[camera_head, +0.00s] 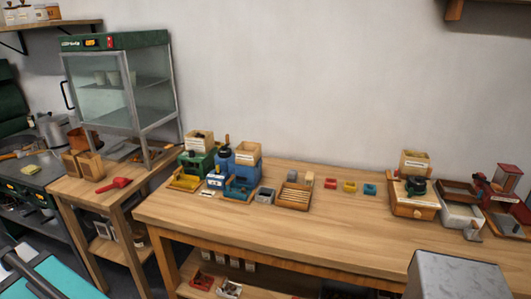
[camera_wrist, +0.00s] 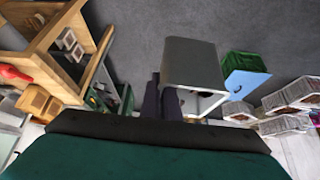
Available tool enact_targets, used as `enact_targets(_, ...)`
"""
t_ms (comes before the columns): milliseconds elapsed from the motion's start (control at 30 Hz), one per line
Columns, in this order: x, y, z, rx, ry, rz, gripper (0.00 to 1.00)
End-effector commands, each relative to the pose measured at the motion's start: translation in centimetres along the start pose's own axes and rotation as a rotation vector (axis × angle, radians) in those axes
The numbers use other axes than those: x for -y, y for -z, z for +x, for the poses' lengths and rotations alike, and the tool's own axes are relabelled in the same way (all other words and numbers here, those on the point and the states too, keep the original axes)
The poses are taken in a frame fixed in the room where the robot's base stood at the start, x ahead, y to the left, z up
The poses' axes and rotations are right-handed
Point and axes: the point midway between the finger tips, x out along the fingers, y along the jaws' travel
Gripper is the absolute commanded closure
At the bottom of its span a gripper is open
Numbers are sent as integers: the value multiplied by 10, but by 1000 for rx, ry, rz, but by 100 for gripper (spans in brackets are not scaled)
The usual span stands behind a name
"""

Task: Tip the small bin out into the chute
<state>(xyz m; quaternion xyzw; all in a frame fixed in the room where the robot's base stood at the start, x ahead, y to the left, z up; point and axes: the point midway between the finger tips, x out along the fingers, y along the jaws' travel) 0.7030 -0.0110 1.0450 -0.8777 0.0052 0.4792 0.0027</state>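On the long wooden workbench, a small grey open bin (camera_head: 265,195) stands between a blue tray (camera_head: 240,189) and a slatted wooden tray (camera_head: 293,197). I cannot tell whether this is the task's small bin. No chute can be made out for certain; machines with hoppers stand at left and right. In the wrist view, a large dark green shape with a black edge (camera_wrist: 160,128) fills the bottom. Dark upright parts rise beside a grey box-like shape, and I cannot tell whether they are fingers. My gripper's fingertips are not clear, and I see nothing certainly held.
A glass cabinet (camera_head: 118,85) and a red scoop (camera_head: 114,184) are on the side table at left. A grey box (camera_head: 455,276) fills the near right corner. Small red, yellow and blue tins (camera_head: 349,187) sit mid-bench. The bench's front middle is clear.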

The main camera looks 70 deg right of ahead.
Motion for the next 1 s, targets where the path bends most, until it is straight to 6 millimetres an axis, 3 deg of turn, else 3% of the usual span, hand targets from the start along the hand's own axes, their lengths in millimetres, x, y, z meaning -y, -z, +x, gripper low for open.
enact_targets(167, 0, 2, 0, -1, 0, 0, 100)
enact_targets(367, -27, 10, 0, 1, -15, 25, 100)
enact_targets(567, -81, 20, 1, 5, -48, 72, 100)
enact_targets(1000, -223, 25, -7, 10, -125, 193, 100)
